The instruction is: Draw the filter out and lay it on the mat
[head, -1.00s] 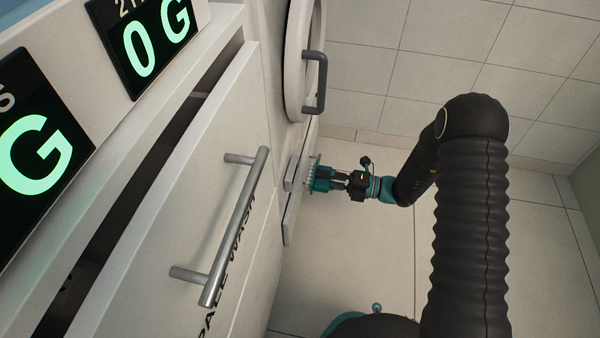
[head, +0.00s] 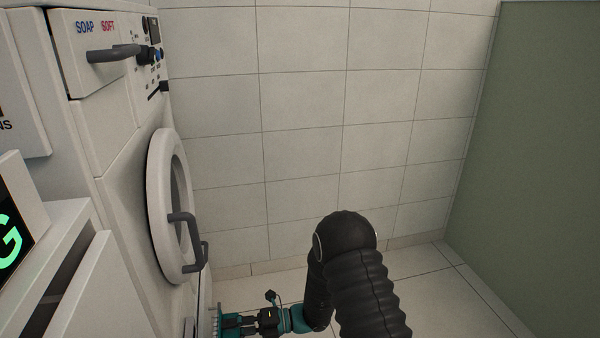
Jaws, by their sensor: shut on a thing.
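My gripper (head: 248,320) is low in the head view, near the bottom edge, beside the lower front of the white washing machine. It is shut on the filter (head: 229,323), a teal piece with a grey comb-like end facing the machine. The filter is close to the machine front; I cannot tell whether its inner end is still inside the opening. The bottom of the picture cuts off the area below. The mat is not in view.
The machine's round door (head: 154,205) with its dark handle (head: 187,238) stands above my gripper. A drawer handle (head: 113,53) juts out higher up. A tiled wall (head: 320,120) lies behind, and a green panel (head: 535,150) at right. Tiled floor (head: 440,275) is clear at right.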

